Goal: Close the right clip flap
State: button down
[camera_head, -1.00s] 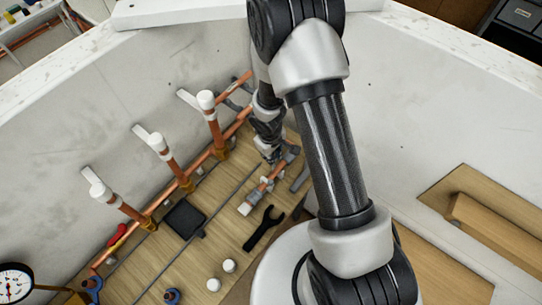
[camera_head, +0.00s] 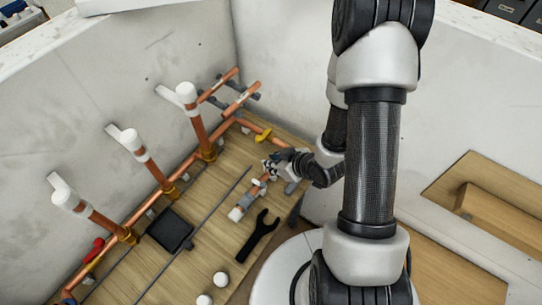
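Two short copper stubs rise at the back corner with dark grey clips on them. The left clip (camera_head: 218,101) and the right clip (camera_head: 252,95) are small here, and I cannot tell whether either flap is open or shut. My gripper (camera_head: 268,167) is low over the wooden board, in front of the clips and apart from them. It is beside a short copper pipe piece with grey fittings (camera_head: 240,210), and I cannot tell whether it touches it. Its fingers are too small to show open or shut.
A copper pipe (camera_head: 165,190) with several white-capped risers runs along the left wall. A black wrench (camera_head: 260,236), a black square pad (camera_head: 170,229) and white caps (camera_head: 220,279) lie on the board (camera_head: 205,245).

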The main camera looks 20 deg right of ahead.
jog(key=shift+s+d+f, duration=0.1)
jog(key=shift+s+f, duration=0.1)
jog(key=shift+s, duration=0.1)
jog(key=shift+s+d+f+t+y+b, duration=0.15)
jog(key=shift+f+t+y+b, duration=0.3)
jog(key=shift+t+b, duration=0.35)
jog(key=shift+s+d+f+t+y+b, duration=0.1)
jog(key=shift+s+f+t+y+b, duration=0.15)
jog(key=shift+t+y+b, duration=0.6)
jog(key=shift+h, duration=0.3)
jog(key=c, duration=1.5)
grip_release()
jog(key=shift+r, duration=0.1)
jog(key=shift+c, duration=0.2)
jog(key=shift+w+r, duration=0.1)
